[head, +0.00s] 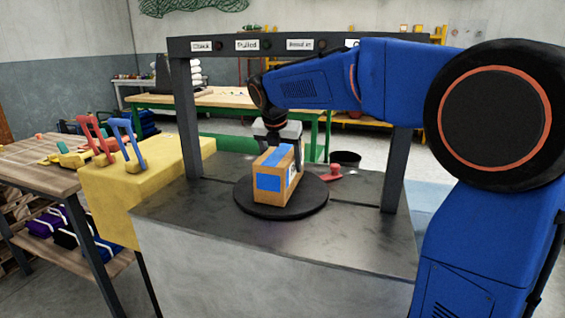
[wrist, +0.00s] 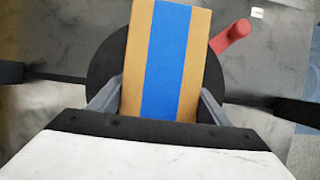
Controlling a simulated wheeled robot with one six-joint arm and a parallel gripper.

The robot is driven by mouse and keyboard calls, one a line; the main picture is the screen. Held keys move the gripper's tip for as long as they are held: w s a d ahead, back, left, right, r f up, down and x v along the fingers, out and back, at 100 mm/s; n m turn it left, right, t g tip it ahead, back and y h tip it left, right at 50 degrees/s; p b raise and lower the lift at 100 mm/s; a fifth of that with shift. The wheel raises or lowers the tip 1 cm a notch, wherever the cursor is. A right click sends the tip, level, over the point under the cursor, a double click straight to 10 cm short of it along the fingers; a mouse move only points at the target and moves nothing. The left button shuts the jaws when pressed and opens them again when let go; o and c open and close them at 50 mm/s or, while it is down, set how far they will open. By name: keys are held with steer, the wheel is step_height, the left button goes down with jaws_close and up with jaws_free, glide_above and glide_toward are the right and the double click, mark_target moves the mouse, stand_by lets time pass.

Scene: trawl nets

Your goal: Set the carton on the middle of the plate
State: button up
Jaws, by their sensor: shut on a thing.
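The carton (head: 272,183) is a brown box with blue tape. In the head view it is upright over the round black plate (head: 307,200), near its middle. I cannot tell whether its underside touches the plate. In the wrist view the carton (wrist: 172,60) shows its top with a blue stripe, and the dark plate (wrist: 108,60) shows on both sides of it. My gripper (head: 280,145) is at the far end of the carton, shut on it. In the wrist view the fingers (wrist: 160,100) lie along the carton's two sides.
A red handle (head: 334,172) stands right of the plate, and a black bowl (head: 345,157) lies behind it. A dark frame (head: 186,115) with labels rises around the grey bench (head: 170,212). A yellow block (head: 110,195) with red and blue levers stands at left.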

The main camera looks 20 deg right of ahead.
mark_target(281, 151)
steer(key=o, duration=1.9)
steer(key=shift+f, duration=0.1)
steer(key=v, duration=0.7)
steer(key=shift+s+a+r, duration=0.1)
steer(key=shift+s+r, duration=0.05)
steer(key=shift+r, duration=0.2)
